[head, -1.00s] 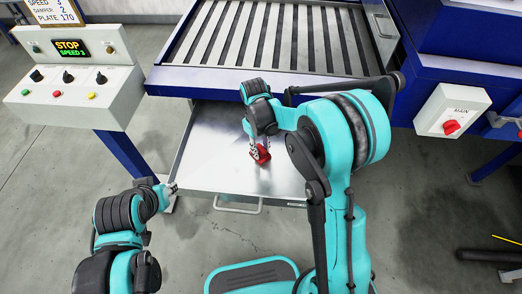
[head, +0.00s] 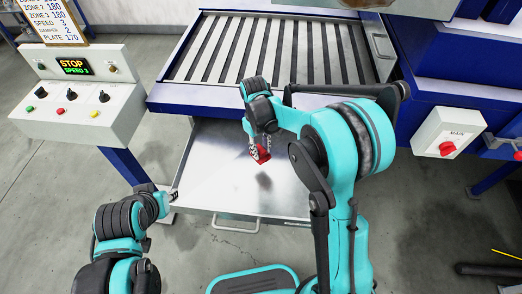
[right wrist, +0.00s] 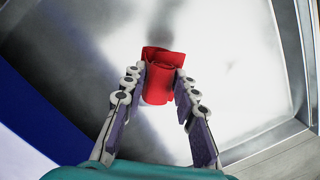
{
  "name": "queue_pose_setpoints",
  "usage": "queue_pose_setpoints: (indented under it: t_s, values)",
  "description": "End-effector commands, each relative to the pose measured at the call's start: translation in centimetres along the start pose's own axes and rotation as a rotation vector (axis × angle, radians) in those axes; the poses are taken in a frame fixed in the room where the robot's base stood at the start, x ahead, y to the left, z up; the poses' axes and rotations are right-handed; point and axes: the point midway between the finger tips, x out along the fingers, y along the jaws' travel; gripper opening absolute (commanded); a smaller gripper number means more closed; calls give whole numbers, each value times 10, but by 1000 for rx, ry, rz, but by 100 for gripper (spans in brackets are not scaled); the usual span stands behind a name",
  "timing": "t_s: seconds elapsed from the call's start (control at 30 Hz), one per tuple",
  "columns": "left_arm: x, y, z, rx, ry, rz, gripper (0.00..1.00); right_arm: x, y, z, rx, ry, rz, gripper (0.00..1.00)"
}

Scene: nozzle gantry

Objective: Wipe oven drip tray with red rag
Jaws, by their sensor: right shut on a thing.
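The drip tray (head: 207,172) is a shallow bare-metal tray with a front handle, pulled out below the oven's slatted conveyor; it fills much of the right wrist view (right wrist: 225,85). My right gripper (head: 262,151) is shut on the red rag (head: 260,155) and holds it over the middle of the tray, with a dark patch like a shadow below it. In the right wrist view the bunched rag (right wrist: 159,80) sits between the fingertips. Grey patches show on the tray; I cannot tell grime from reflection. My left gripper (head: 173,195) is left of the tray's front corner; its jaws are too small to read.
The blue oven frame and slatted conveyor (head: 270,50) stand just behind and above the tray. A control box (head: 80,100) reading STOP is at the left, a MAIN switch box (head: 447,136) at the right. Floor in front of the tray is clear.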

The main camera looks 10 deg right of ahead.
Motion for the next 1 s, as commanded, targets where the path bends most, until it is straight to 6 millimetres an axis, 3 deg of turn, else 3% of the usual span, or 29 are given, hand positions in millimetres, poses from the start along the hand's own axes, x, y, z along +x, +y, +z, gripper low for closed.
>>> queue_pose_setpoints:
  t_s: [0.23,0.8,0.87,1.0]
  values:
    - [-12,0,-9,0,0,0,33,-21,0,2,1,0,0,1]
    - [-12,0,-8,0,0,0,33,-21,0,2,3,0,-1,1]
    - [-12,0,-8,0,0,0,33,-18,2,6,24,0,-3,1]
    - [-12,0,-8,0,0,0,33,1,16,34,187,1,-23,1]
